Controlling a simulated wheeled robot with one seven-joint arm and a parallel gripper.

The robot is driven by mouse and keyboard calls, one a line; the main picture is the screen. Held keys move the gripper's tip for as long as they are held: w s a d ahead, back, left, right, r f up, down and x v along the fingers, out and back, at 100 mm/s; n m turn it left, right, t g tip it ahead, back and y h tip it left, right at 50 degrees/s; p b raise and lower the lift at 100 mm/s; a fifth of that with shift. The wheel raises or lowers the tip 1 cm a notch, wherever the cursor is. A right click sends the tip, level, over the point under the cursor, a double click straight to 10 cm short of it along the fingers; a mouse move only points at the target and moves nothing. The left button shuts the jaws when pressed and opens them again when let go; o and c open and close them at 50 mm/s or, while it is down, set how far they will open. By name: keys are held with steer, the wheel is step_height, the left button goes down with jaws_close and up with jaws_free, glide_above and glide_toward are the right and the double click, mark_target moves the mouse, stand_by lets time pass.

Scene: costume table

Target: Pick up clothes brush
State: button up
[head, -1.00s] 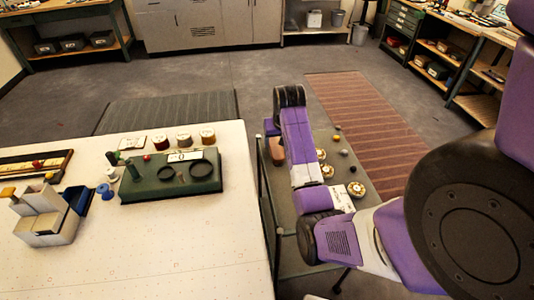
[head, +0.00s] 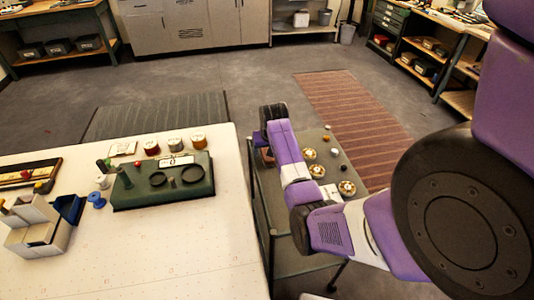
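A brown block-like object (head: 266,157) shows in the head view at the far left of the narrow grey-green side table (head: 286,232). It may be the clothes brush, but it is small and mostly covered by my arm, so I cannot tell. My gripper (head: 260,143) is at the far end of my purple arm, low over that same corner, right by the brown object. The arm's wrist hides the fingers, so contact and finger opening do not show.
Several gold-and-white round items (head: 317,170) and small balls (head: 328,139) lie right of my arm on the side table. A white worktable (head: 170,255) with a green box (head: 165,182) stands close on the left.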

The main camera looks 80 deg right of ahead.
steer(key=shift+f, duration=0.25)
stand_by(0.5)
steer(key=shift+c, duration=0.4)
jaws_close()
